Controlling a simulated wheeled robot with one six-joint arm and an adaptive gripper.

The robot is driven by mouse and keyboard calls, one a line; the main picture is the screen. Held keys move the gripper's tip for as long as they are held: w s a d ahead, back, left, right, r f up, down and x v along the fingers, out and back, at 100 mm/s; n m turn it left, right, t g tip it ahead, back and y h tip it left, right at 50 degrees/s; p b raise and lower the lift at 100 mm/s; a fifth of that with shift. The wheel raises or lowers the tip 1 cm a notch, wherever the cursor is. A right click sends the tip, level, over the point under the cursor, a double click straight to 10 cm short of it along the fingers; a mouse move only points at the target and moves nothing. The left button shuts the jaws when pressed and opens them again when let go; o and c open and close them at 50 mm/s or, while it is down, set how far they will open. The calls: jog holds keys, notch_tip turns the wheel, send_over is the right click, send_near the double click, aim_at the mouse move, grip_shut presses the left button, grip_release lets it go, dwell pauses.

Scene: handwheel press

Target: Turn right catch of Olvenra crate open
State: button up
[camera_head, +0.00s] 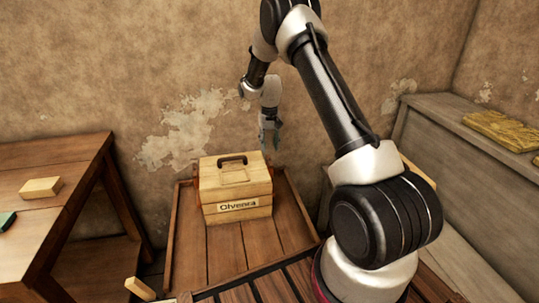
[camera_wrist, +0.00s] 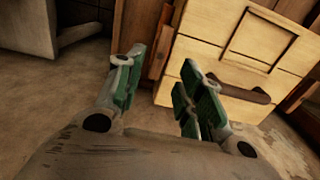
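The Olvenra crate (camera_head: 222,192) is a pale wooden box with a dark handle (camera_head: 232,159) on its lid and a name label (camera_head: 238,205) on its front. It stands upright on a wooden surface. In the wrist view the crate (camera_wrist: 212,22) fills the upper right, with its dark handle (camera_wrist: 243,93).
A wooden table (camera_head: 75,170) at the left holds a small wood block (camera_head: 41,187) and a green item (camera_head: 7,220). A grey bench (camera_head: 440,125) with a yellowish slab (camera_head: 503,130) stands at the right. The plastered wall (camera_head: 150,60) is close behind the crate.

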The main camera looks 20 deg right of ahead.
notch_tip(320, 180, up, 5)
dwell(0.6)
jog(key=s+f+g, duration=0.1)
jog(key=s+f, duration=0.1)
jog(key=s, duration=0.3)
jog(key=s+a+r+t, duration=0.1)
jog(key=s+r, duration=0.8)
jog(key=s, duration=0.3)
jog(key=s+r+n+t, duration=0.1)
jog(key=s+r+t, duration=0.1)
jog(key=s+r, duration=0.8)
jog(key=s+a+r+n+t, duration=0.1)
jog(key=s+r+t, duration=0.1)
jog(key=s+r, duration=0.7)
jog(key=shift+s+a+r, duration=0.15)
jog(key=shift+s+a, duration=0.2)
jog(key=shift+s, duration=3.3)
